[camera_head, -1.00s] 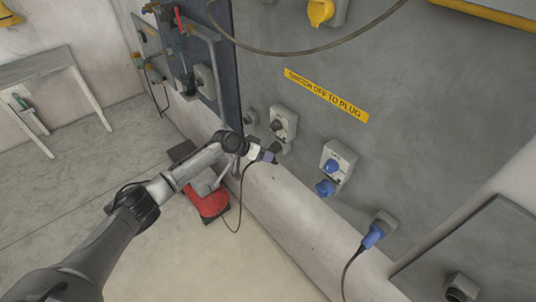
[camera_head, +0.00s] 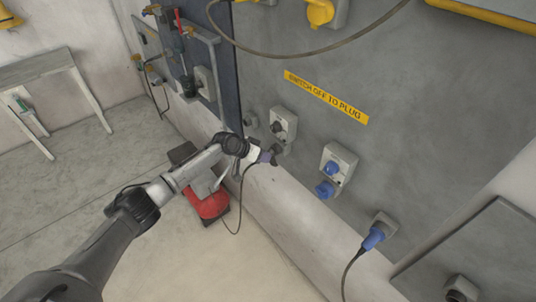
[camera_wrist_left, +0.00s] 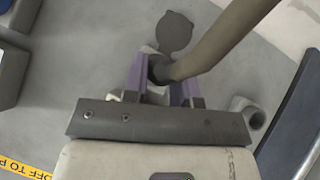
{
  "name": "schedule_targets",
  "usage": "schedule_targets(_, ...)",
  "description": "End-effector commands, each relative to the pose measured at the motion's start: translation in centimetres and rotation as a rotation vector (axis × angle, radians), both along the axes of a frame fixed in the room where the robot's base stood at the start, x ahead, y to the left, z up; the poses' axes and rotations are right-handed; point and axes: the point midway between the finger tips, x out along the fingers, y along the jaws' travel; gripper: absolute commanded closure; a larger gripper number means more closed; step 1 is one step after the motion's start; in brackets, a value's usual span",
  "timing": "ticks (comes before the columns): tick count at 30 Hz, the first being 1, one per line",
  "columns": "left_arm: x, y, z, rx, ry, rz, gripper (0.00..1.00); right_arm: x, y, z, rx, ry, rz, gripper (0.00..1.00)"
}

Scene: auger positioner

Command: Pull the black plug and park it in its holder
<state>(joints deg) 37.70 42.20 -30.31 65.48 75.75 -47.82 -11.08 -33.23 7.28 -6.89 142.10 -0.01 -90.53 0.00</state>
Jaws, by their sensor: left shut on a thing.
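My left gripper (camera_head: 266,157) is at the lower wall, just below the grey switch box (camera_head: 283,125). In the left wrist view its purple fingers (camera_wrist_left: 164,82) are shut on the black plug (camera_wrist_left: 158,68). The plug's thick cable runs to the upper right there, and hangs in a loop below the gripper in the head view. A grey socket (camera_wrist_left: 151,93) with a dark round open lid (camera_wrist_left: 174,32) lies behind the fingers. I cannot tell whether the plug is still in it. A grey round holder (camera_wrist_left: 247,112) stands empty beside it, also in the head view (camera_head: 250,118). My right gripper is not in view.
A yellow label (camera_head: 326,96) is above. A dark blue panel (camera_head: 208,60) with pipes stands left. A red object (camera_head: 207,203) is on the floor below my arm.

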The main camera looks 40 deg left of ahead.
Motion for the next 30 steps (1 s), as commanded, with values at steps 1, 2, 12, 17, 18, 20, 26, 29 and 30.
schedule_targets(1, 0.0, 0.0, 0.0, 0.000, 0.000, 0.000, 1.00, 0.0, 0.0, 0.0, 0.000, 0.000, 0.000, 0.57)
schedule_targets(2, 0.0, 0.0, 0.0, 0.000, 0.000, 0.000, 0.77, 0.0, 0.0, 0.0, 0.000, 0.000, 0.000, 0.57)
schedule_targets(12, 0.0, 0.0, 0.1, 0.000, -0.001, 0.000, 1.00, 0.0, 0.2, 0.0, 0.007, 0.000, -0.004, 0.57)
schedule_targets(17, -0.3, 0.1, 0.1, 0.000, 0.000, 0.000, 1.00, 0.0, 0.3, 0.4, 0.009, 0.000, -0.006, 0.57)
schedule_targets(18, -0.4, 0.1, 0.1, 0.000, 0.000, 0.000, 1.00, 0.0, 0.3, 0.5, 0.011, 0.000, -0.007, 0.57)
schedule_targets(20, -0.6, 0.1, 0.2, 0.000, 0.000, -0.001, 1.00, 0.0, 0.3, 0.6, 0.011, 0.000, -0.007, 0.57)
schedule_targets(26, -1.2, 0.3, 0.1, 0.000, 0.001, 0.000, 1.00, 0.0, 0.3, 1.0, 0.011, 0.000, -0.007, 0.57)
schedule_targets(29, -1.4, 0.4, 0.2, 0.000, 0.000, 0.000, 1.00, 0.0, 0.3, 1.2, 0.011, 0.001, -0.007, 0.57)
schedule_targets(30, -1.5, 0.4, 0.2, 0.000, -0.001, 0.000, 1.00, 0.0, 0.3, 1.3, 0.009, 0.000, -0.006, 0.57)
